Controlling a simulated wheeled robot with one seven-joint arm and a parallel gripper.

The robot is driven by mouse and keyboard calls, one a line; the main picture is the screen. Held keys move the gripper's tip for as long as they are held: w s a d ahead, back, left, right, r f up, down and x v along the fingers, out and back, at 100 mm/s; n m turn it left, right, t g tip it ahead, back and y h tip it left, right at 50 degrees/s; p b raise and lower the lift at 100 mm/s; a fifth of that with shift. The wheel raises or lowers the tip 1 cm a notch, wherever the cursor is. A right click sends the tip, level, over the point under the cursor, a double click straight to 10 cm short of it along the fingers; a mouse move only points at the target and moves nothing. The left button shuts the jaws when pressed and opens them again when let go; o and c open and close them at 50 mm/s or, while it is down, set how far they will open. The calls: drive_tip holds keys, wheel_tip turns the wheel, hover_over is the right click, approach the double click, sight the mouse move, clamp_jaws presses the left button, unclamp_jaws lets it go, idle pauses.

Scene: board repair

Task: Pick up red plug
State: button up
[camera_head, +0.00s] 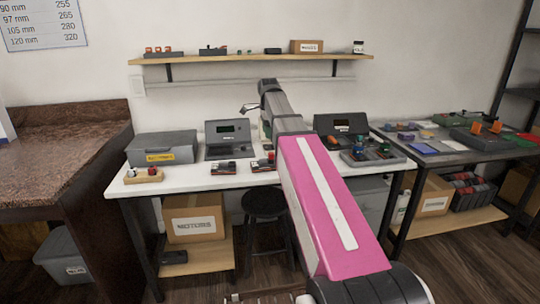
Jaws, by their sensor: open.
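Several small red pieces lie on the white workbench (205,180), and I cannot tell for sure which is the red plug. One red piece (153,171) sits on a light wooden block at the left end. Another red piece (271,157) is on a small module near the middle. My gripper (247,109) is small in view, raised above the back of the bench, open and apart from these pieces. My pink arm covers part of the bench's middle and right.
A grey case (162,148) and a console (229,140) stand at the back left, another console (341,124) at the right. A wall shelf (250,58) runs above. A black stool (265,203) stands below. A darker table (455,150) adjoins at right.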

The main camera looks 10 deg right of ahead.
sight(270, 153)
drive_tip(key=f, duration=1)
drive_tip(key=shift+d+f, duration=0.3)
drive_tip(key=shift+c, duration=0.3)
clamp_jaws()
